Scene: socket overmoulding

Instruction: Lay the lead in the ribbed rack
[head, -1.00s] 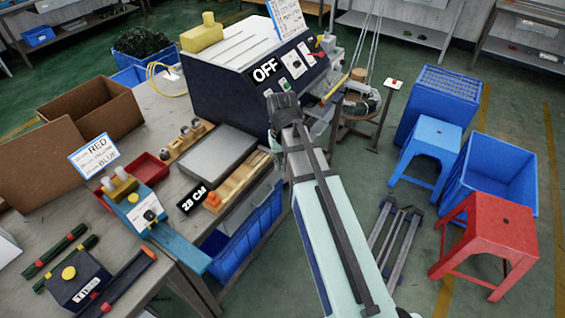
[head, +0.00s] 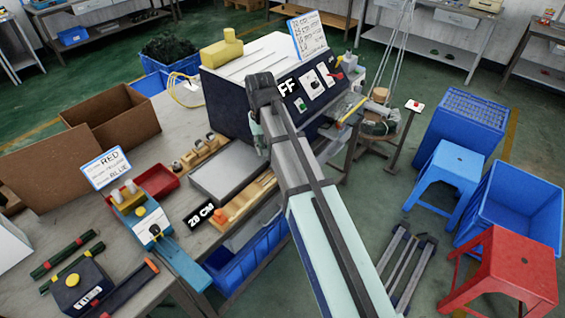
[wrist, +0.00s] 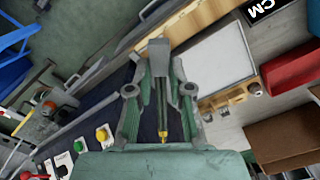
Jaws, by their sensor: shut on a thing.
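My gripper (head: 262,97) is in front of the dark machine at the table's far end, seen from behind in the head view. In the wrist view my gripper (wrist: 160,62) is closed, with a thin dark piece with a yellow tip (wrist: 163,134) between its fingers. This may be the lead; most of it is hidden. A wooden block with slots (head: 247,201) lies along the table's front edge beside a grey flat plate, and shows at the top of the wrist view (wrist: 200,15). I cannot tell whether it is the ribbed rack.
The machine (head: 228,97) stands behind the grey plate (head: 226,172). A red tray (head: 158,182), cardboard boxes (head: 125,125) and a blue fixture (head: 180,262) crowd the left. A blue bin (head: 235,262) sits below the table edge. Stools and blue crates stand on the right.

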